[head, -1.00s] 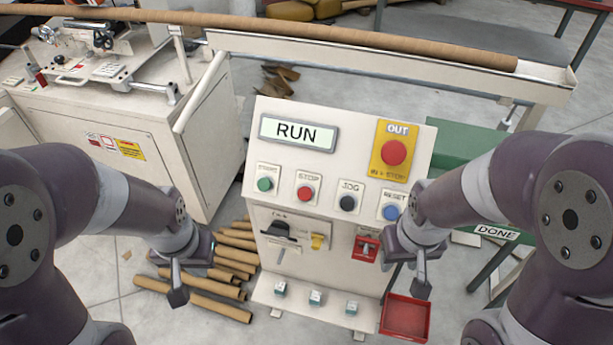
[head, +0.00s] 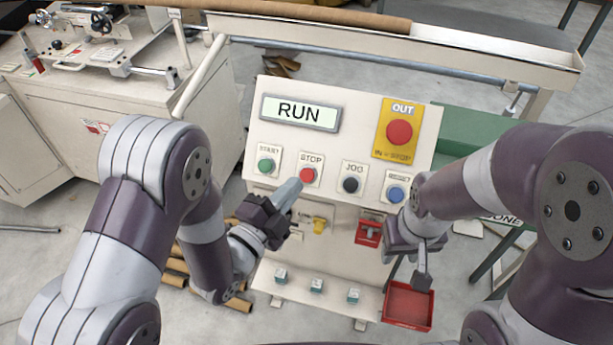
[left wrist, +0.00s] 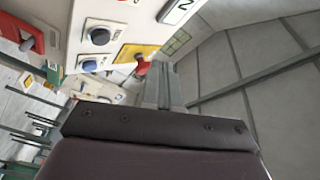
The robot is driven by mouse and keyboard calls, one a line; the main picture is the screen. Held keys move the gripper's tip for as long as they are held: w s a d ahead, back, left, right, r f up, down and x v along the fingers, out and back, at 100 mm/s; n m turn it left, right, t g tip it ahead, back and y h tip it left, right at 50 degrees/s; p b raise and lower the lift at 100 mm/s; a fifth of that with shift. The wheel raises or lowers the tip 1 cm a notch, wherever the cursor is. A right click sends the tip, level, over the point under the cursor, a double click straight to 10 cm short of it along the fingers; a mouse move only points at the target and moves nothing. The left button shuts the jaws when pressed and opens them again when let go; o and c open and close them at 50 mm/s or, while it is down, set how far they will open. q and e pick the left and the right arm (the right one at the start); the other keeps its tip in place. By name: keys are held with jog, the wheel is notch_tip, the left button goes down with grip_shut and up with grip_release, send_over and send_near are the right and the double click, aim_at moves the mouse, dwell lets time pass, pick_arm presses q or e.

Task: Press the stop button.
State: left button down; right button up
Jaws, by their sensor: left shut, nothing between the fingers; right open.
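The stop button (head: 307,174) is a red round button under a STOP label on the white control panel (head: 345,122). My left gripper (head: 290,192) is shut and empty, its fingertips just below and left of the stop button; I cannot tell whether they touch it. In the left wrist view the closed fingers (left wrist: 165,85) reach towards the panel. The display (head: 299,112) reads RUN. My right gripper (head: 421,268) is open and empty, low at the panel's right side, above a red tray.
A green button (head: 265,165) is left of stop; black (head: 351,185) and blue (head: 396,194) buttons are right of it. A large red button (head: 399,132) sits on a yellow plate. The red tray (head: 407,306) is at lower right. Brown tubes (head: 236,303) lie on the floor.

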aim_at(307, 175)
pick_arm(q)
jog(key=w+d+f+b, duration=0.2)
jog(key=w+f+b, duration=0.2)
jog(key=w+f, duration=0.1)
jog(key=shift+w+f+b, duration=0.35)
jog(key=shift+w+b, duration=0.05)
jog(key=shift+w, duration=0.35)
dwell(1.8)
jog(key=shift+w+d+f+b, duration=0.1)
jog(key=shift+w+f+b, duration=0.1)
jog(key=shift+w+b, duration=0.15)
jog(key=shift+w+f+b, duration=0.25)
jog(key=shift+f+b, duration=0.05)
jog(key=shift+b, duration=0.15)
dwell(0.6)
jog(key=shift+s+r, duration=0.1)
jog(key=shift+r, duration=0.05)
jog(key=shift+s+r+p, duration=0.35)
jog(key=shift+s+r, duration=0.05)
jog(key=shift+s, duration=0.1)
